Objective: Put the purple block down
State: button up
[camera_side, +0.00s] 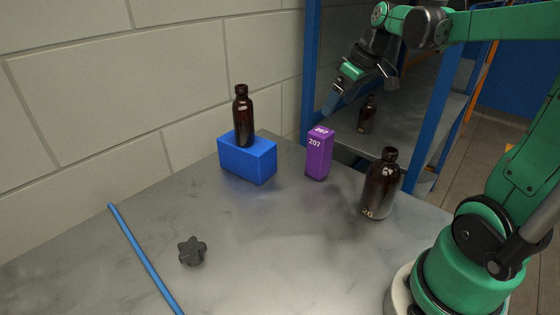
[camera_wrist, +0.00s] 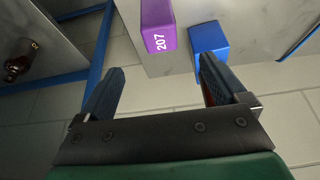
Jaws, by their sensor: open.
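The purple block (camera_side: 319,156), marked 207, stands upright on the grey table (camera_side: 250,240), just right of the blue block. In the wrist view the purple block (camera_wrist: 158,26) is at the top, beyond the fingertips and apart from them. My gripper (camera_side: 336,104) is open and empty, raised above and behind the purple block in the side view. In the wrist view my gripper's two fingers (camera_wrist: 162,72) are spread wide with nothing between them.
A blue block (camera_side: 248,158) carries an amber bottle (camera_side: 243,116). Another amber bottle (camera_side: 380,184) stands right of the purple block. A third bottle (camera_side: 367,114) is on the shelf behind. A dark knob (camera_side: 192,251) and a blue rod (camera_side: 143,257) lie on the front left of the table.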

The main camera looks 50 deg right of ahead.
jog(key=s+a+f+t, duration=0.1)
jog(key=a+f, duration=0.1)
jog(key=a, duration=0.6)
jog(key=s+a+f+t, duration=0.1)
jog(key=s+a+f, duration=0.1)
jog(key=a, duration=0.7)
jog(key=shift+s+t, duration=0.3)
